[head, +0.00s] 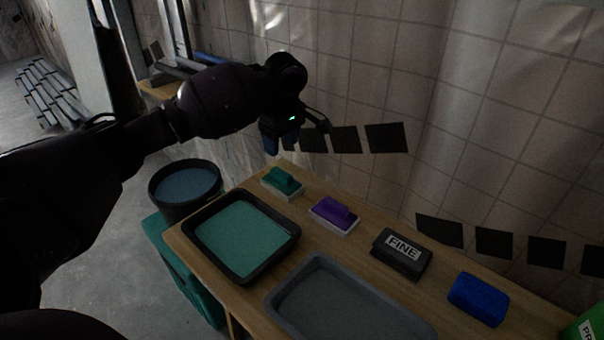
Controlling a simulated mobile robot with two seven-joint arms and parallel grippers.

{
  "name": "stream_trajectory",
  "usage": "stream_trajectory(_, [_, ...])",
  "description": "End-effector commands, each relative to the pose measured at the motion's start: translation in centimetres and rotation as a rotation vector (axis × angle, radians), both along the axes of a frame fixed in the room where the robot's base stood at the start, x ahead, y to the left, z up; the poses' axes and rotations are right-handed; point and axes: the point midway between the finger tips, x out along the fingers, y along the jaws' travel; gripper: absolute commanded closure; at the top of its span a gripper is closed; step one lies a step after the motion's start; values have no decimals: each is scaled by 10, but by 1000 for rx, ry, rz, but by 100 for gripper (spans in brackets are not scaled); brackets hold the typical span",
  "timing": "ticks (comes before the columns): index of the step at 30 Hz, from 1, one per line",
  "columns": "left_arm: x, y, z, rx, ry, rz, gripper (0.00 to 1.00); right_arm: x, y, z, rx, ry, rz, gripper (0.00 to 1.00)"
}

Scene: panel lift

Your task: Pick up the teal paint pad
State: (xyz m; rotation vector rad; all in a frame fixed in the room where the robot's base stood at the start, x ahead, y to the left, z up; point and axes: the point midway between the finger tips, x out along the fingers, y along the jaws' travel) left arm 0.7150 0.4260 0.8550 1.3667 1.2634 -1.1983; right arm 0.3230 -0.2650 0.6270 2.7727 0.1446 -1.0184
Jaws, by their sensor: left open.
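The teal paint pad (282,182) lies on the wooden table near its far left end. It has a teal handle on top and a pale base. My left gripper (285,143) is open and empty, above and apart from the pad, with its fingers pointing down. My left arm comes in from the left and reaches across the upper middle of the view. My right gripper is not in view.
A purple pad (334,215), a black block marked FINE (402,252) and a blue block (478,298) line the table (308,252). A black tray of teal paint (286,251) and a grey tray (281,301) stand in front. A bucket (184,211) is at left; a tiled wall (500,110) stands behind.

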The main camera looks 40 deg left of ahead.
Motion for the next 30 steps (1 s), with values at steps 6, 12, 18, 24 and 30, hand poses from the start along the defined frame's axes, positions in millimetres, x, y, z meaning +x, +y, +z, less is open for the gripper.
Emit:
stream_trajectory(6, [1, 5, -3, 21, 3, 0, 45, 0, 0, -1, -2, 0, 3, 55])
stream_trajectory(12, [1, 8, -32, 19, 9, 0, 45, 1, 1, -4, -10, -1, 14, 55])
stream_trajectory(18, [1, 11, -54, 18, 5, 1, 45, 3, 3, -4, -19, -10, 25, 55])
stream_trajectory(24, [1, 9, -75, 17, 8, 0, 45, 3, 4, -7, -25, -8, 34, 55])
stream_trajectory(30, [1, 10, -101, 18, 9, 1, 45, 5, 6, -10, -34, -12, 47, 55])
